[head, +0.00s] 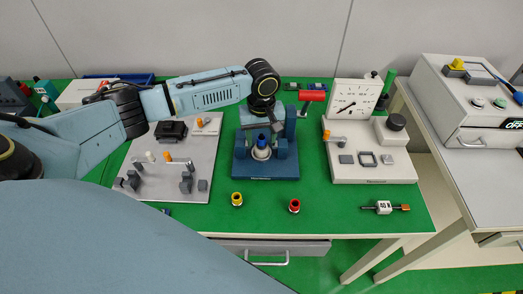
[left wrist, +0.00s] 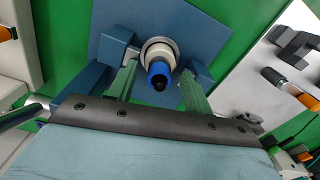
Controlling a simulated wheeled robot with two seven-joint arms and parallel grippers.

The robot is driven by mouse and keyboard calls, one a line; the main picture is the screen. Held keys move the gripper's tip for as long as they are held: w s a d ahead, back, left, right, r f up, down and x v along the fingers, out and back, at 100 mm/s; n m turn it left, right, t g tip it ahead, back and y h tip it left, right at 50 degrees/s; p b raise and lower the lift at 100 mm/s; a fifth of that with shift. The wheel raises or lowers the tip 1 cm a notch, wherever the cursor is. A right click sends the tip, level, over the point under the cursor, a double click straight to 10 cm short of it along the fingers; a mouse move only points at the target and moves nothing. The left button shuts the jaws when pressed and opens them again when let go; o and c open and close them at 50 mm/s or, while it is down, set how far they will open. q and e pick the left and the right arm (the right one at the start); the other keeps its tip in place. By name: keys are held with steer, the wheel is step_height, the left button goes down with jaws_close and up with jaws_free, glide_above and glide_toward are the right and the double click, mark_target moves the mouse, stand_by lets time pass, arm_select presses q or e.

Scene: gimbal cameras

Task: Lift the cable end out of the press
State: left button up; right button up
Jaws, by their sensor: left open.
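The blue press (head: 266,168) stands in the middle of the green mat, with a red-ended lever (head: 312,96) at its upper right. The cable end (head: 261,143) sits upright in the press; in the left wrist view it shows a white collar, a blue ring (left wrist: 159,69) and a dark tip. My left gripper (head: 262,125) is over the press, pointing down. In the left wrist view its two open fingers (left wrist: 159,85) lie on either side of the cable end, with gaps visible. Its depth relative to the cable end is hard to tell. My right gripper is not in view.
A grey fixture board (head: 150,185) stands left of the press, and a white gauge panel (head: 372,172) right of it. A yellow ring (head: 237,199), a red ring (head: 294,206) and a small labelled connector (head: 384,207) lie in front. The mat between them is clear.

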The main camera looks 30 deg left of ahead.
arm_select(q)
step_height(320, 180, down, 2)
steer(key=shift+f, duration=0.1)
steer(key=c, duration=0.6)
